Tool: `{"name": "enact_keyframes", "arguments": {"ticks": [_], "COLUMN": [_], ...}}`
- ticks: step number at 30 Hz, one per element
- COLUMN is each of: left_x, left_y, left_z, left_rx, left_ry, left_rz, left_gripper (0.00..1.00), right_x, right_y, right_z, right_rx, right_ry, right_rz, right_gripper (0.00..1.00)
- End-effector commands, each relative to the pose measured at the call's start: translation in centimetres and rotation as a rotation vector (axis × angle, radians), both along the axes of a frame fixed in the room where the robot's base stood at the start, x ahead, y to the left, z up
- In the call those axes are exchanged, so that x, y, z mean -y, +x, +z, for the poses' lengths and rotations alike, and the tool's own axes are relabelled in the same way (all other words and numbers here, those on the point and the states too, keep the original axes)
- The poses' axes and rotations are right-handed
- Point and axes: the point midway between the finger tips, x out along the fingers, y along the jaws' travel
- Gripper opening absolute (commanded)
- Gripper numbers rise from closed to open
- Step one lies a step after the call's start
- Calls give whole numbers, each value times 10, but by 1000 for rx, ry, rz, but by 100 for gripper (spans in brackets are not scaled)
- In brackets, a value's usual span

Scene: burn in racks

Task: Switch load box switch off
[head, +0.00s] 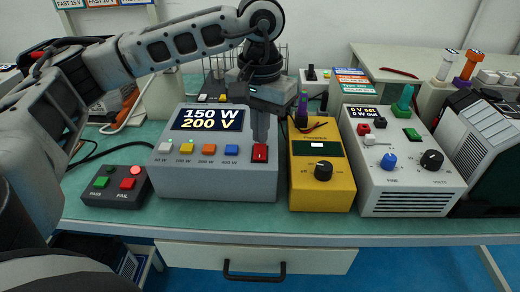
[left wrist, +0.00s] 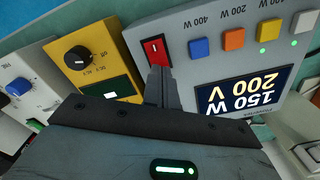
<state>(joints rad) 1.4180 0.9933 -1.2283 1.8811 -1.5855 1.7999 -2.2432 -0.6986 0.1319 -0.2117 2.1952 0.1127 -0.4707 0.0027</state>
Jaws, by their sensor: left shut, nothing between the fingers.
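The load box (head: 215,180) is a grey sloped box on the green bench, with a display reading 150 W and 200 V. Its red rocker switch (head: 260,153) is at the right of its front panel, beside a row of white, yellow, orange and blue buttons. My left gripper (head: 261,138) is shut and empty, pointing down just above the red switch. In the left wrist view the closed fingertips (left wrist: 157,70) are at the lower edge of the red switch (left wrist: 155,50); I cannot tell whether they touch it. My right gripper is not in view.
A yellow meter (head: 322,175) with a black knob stands close to the right of the load box. A white supply unit (head: 402,165) is further right. A black PASS/FAIL box (head: 116,187) sits at the left. A drawer (head: 255,258) is below the bench edge.

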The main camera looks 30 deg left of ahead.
Motion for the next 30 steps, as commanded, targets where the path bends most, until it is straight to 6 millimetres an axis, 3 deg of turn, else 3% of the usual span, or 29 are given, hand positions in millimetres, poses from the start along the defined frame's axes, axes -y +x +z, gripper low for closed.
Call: {"name": "enact_keyframes", "arguments": {"ticks": [30], "left_x": [0], "left_y": [0], "left_z": [-16], "left_rx": [-1], "left_ry": [0], "left_rz": [-1], "left_gripper": [0], "right_x": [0], "right_y": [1], "right_z": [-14], "right_rx": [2], "right_ry": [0], "right_rz": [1], "right_gripper": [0]}}
